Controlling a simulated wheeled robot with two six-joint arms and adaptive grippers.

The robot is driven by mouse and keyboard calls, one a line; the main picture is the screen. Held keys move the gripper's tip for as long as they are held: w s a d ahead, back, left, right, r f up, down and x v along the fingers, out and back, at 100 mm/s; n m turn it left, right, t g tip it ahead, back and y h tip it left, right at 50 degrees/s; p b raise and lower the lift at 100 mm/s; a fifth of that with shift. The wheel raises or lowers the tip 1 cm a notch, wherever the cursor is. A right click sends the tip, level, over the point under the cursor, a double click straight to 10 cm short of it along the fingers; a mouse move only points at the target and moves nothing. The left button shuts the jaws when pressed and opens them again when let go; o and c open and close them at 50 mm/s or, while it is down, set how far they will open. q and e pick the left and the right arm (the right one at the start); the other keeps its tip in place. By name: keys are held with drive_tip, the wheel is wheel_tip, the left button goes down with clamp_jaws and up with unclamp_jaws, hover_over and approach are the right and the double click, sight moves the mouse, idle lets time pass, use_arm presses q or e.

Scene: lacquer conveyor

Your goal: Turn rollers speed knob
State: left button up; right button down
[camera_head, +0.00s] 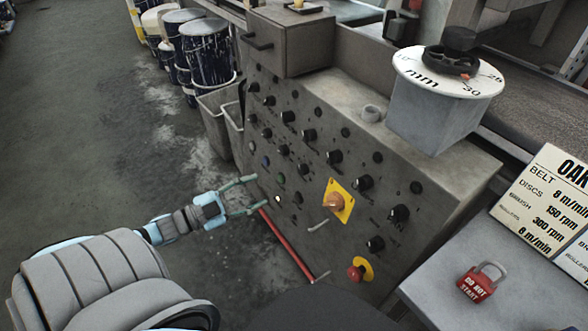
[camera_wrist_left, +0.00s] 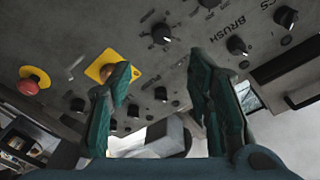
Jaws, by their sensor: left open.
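The grey control panel (camera_head: 300,165) carries several black knobs with white pointer marks, such as one at its lower right (camera_head: 376,244). Their labels are too small to read in the head view, so I cannot tell which is the rollers speed knob. My left gripper (camera_head: 258,194) is open and empty, in front of the panel's lower left part. In the left wrist view, the gripper (camera_wrist_left: 162,64) has its green fingers apart, with the panel beyond. A black knob (camera_wrist_left: 161,34) shows above the fingers, and another knob (camera_wrist_left: 237,46) sits near the "BRUSH" label.
A yellow-plated orange switch (camera_head: 334,202) and a red emergency button (camera_head: 355,273) stick out of the panel. A red padlock (camera_head: 479,283) and a settings sign (camera_head: 548,200) are on the right. Bins and paint drums (camera_head: 207,52) stand behind left. Floor at left is clear.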

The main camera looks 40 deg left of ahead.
use_arm(q)
drive_tip(key=w, duration=0.2)
drive_tip(key=b, duration=0.4)
approach(300, 170)
drive_tip(key=x, duration=0.7)
drive_tip(key=shift+w+d+f+b, duration=0.1)
drive_tip(key=shift+w+d+b, duration=0.1)
drive_tip(key=shift+b, duration=0.2)
drive_tip(key=shift+w, duration=0.3)
use_arm(e)
drive_tip(key=w+a+f+m+t, duration=0.1)
drive_tip(key=w+a+f, duration=0.1)
drive_tip(key=w, duration=0.6)
drive_tip(key=shift+w+a+t, duration=0.15)
drive_tip(key=shift+a+t, duration=0.2)
drive_tip(key=shift+t, duration=0.05)
use_arm(q)
clamp_jaws()
drive_tip(key=shift+d+n, duration=0.1)
drive_tip(key=shift+n, duration=0.2)
use_arm(e)
drive_tip(key=shift+r, duration=0.15)
